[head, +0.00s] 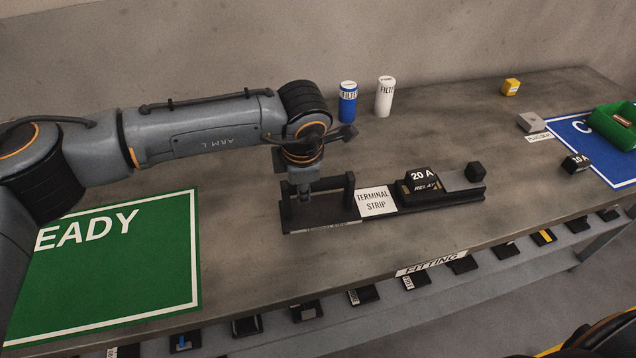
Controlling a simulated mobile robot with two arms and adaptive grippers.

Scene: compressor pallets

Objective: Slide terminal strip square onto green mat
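The terminal strip (441,203) is a long dark base lying on the workbench, with a white "TERMINAL STRIP" label (376,202). It carries a black "20 A" relay block (421,180), a grey plate and a dark knob at its right end, and a dark upright frame at its left end. My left gripper (303,191) points down at that left end, beside the frame. Its fingertips are small and dark, so I cannot tell whether they grip anything. The green mat (150,290), marked "EADY" where visible, lies left of the strip, partly hidden by my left arm. My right gripper is not in view.
Blue (348,101) and white (385,97) filter cylinders stand at the back. A blue mat (597,150), a green bin (617,124), a "10 A" block (575,163) and a yellow block (511,87) are at right. Bare bench separates strip and green mat.

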